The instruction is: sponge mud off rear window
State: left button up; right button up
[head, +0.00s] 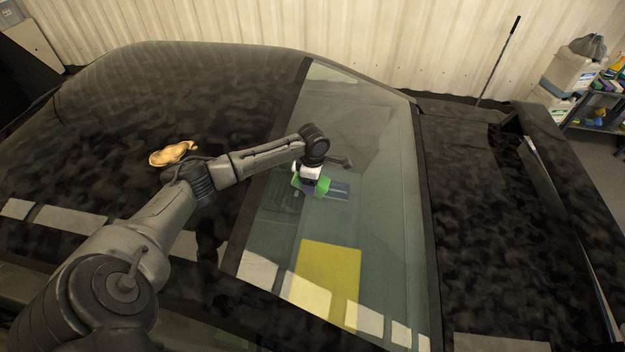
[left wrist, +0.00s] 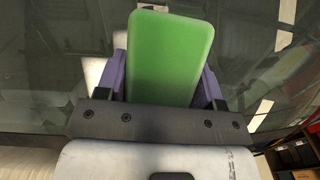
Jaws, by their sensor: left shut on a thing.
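The rear window (head: 375,220) is a large sloped pane in the middle of the head view, with dark body panels on both sides. My left gripper (head: 309,187) is over the upper middle of the glass, shut on a green sponge (head: 322,185). In the left wrist view the sponge (left wrist: 170,55) is a green block between the two purple fingers, sticking out past them, with the glass behind it. I cannot tell whether the sponge touches the glass. No distinct mud patch can be made out on the pane; the arm and sponge hide part of it. My right gripper is not in view.
A tan cloth-like item (head: 172,153) lies on the dark roof beside my left arm. A yellow rectangle (head: 328,275) shows at the lower window, on or through the glass.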

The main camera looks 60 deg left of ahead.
pick_arm(q)
jog(key=shift+w+d+r, duration=0.25)
jog(key=shift+w+r, duration=0.05)
jog(key=shift+r, duration=0.6)
jog(key=shift+w+d+r, duration=0.25)
jog(key=shift+d+r, duration=0.05)
jog(key=shift+r, duration=0.65)
jog(key=shift+w+d+r, duration=0.25)
jog(key=shift+w+r, duration=0.05)
jog(key=shift+r, duration=0.6)
jog(key=shift+w+d+r, duration=0.2)
jog(key=shift+w+r, duration=0.05)
jog(key=shift+r, duration=0.45)
jog(key=shift+w+d+r, duration=0.2)
jog(key=shift+r, duration=0.5)
